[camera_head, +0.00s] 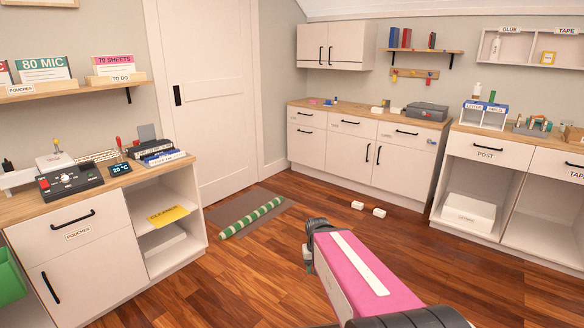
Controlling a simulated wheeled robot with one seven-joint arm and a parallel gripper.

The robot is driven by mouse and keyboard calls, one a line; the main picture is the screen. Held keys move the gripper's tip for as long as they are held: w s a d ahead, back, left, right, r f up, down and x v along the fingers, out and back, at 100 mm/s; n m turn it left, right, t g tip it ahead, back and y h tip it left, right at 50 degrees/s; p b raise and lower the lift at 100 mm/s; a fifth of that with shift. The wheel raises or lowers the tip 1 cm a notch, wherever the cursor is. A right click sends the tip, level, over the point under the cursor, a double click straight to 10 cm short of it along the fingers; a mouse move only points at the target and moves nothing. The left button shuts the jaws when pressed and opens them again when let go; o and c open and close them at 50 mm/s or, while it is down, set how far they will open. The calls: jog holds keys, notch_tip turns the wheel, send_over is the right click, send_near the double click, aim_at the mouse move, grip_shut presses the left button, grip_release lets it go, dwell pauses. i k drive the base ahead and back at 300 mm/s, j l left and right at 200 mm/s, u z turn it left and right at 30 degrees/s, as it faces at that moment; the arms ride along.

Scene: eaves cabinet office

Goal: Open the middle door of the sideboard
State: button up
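The sideboard (328,110) stands against the back wall, with white fronts and a wooden top. Its middle door (344,154) sits below a drawer and looks shut. A black vertical handle (368,152) is near the door's right edge. A second vertical handle (378,155) is close beside it on the right door (402,170). My gripper (309,258) is at the dark end of my pink arm, low in front of the sideboard and well apart from it. Its fingers are mostly hidden, so I cannot tell whether it is open.
A green striped roll (252,217) lies on a grey mat (222,214) at left. Desks stand left (80,222) and right (487,148). The floor between is otherwise mostly clear.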

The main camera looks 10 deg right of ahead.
aim_at(352, 158)
jog(key=i+l+z, duration=0.6)
jog(key=i+z, duration=0.2)
jog(key=i, duration=0.15)
jog(key=i+z, duration=0.35)
jog(key=i, duration=0.2)
jog(key=i+u, duration=0.15)
jog(key=i, duration=0.3)
jog(key=i+l+u, duration=0.15)
jog(key=i, duration=0.3)
jog(key=i+l+u, duration=0.15)
jog(key=i, duration=0.25)
jog(key=i+l+u, duration=0.15)
jog(key=i, duration=0.3)
jog(key=i+l+u, duration=0.5)
jog(key=i+l, duration=0.15)
